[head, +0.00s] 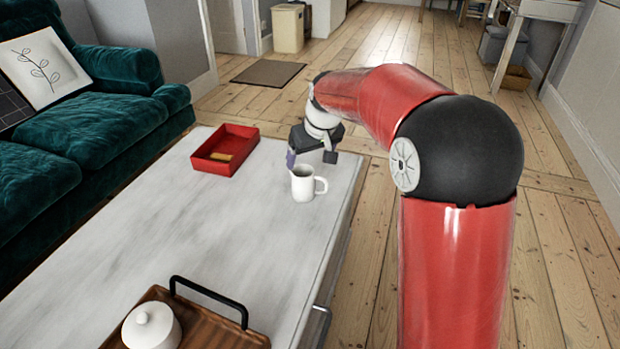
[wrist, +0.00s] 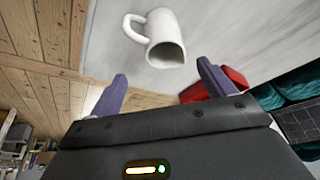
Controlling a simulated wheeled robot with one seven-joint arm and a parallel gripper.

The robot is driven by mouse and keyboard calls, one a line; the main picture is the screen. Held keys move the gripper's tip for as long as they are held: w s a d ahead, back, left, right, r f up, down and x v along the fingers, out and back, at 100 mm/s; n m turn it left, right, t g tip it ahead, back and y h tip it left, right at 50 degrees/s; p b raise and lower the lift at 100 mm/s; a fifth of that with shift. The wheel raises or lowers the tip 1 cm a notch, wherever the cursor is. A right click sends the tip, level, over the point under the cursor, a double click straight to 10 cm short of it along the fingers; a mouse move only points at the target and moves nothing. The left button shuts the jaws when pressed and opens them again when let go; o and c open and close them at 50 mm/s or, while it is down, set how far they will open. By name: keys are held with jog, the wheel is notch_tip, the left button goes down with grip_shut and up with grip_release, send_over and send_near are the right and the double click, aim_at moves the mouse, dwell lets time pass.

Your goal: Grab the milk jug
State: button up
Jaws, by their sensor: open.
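The white milk jug (head: 303,184) stands upright near the right edge of the table, its handle pointing right. In the wrist view the jug (wrist: 165,40) shows beyond the fingertips, with its handle to the left and its dark opening facing the camera. My gripper (head: 311,155) is just behind the jug in the head view. In the wrist view its purple fingers are spread wide and empty (wrist: 161,82). The jug is apart from the fingers in that view.
The pale table (head: 190,235) holds a red tray (head: 226,149) with a yellowish item left of my gripper. A wooden tray (head: 222,334) with a black handle and a white lidded pot (head: 151,327) is at the near end. A green sofa (head: 90,120) stands left.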

aim_at(304, 172)
jog(key=x, duration=0.5)
jog(key=s+x, duration=0.1)
jog(key=x, duration=0.1)
jog(key=shift+w+a+f, duration=0.15)
jog(key=shift+a+f, duration=0.2)
jog(key=shift+f, duration=0.1)
jog(key=shift+c, duration=0.4)
jog(key=c, duration=1)
jog(key=shift+c, duration=0.4)
jog(key=shift+r, duration=0.15)
